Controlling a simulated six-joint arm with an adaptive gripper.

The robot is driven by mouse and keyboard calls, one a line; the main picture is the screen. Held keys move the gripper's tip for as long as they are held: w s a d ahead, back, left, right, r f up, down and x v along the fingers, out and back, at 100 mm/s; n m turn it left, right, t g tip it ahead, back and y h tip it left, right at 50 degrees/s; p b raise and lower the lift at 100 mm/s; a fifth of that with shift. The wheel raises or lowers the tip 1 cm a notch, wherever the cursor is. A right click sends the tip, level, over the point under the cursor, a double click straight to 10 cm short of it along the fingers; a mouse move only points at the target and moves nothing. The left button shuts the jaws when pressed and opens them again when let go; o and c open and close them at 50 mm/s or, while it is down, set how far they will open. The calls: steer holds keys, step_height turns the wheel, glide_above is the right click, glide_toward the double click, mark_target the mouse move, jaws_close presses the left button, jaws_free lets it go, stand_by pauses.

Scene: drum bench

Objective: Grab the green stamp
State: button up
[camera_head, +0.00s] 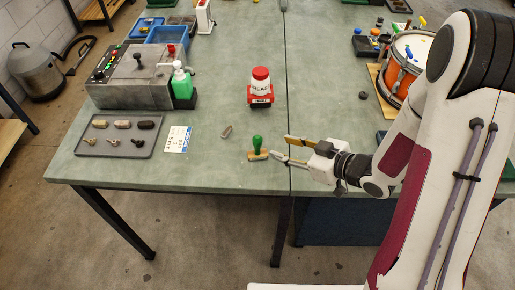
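The green stamp (257,143) stands near the front edge of the table, with a rounded green handle on a light wooden base. My gripper (280,146) is just to the right of it, pointing left toward it. Its two fingers are spread, with a gap between their tips. The lower fingertip lies close to the right end of the stamp's base; I cannot tell if they touch. The stamp is not between the fingers.
A small grey cylinder (226,131) lies left of the stamp. A red-and-white bottle (261,88) stands behind it. A white card (176,139) and a grey tray (101,150) with small parts lie left. An orange drum (402,79) stands at back right.

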mark_target(257, 145)
steer(key=shift+s+a+f+y, duration=0.25)
steer(key=shift+s+a+y, duration=0.65)
steer(key=shift+a, duration=0.1)
steer(key=shift+x, duration=1.2)
steer(key=shift+w+a, duration=0.15)
steer(key=shift+r+x, duration=0.15)
steer(key=shift+x, duration=0.55)
steer(key=shift+r+x, duration=0.15)
steer(key=shift+x, duration=1.75)
steer(key=shift+w, duration=0.1)
jaws_close()
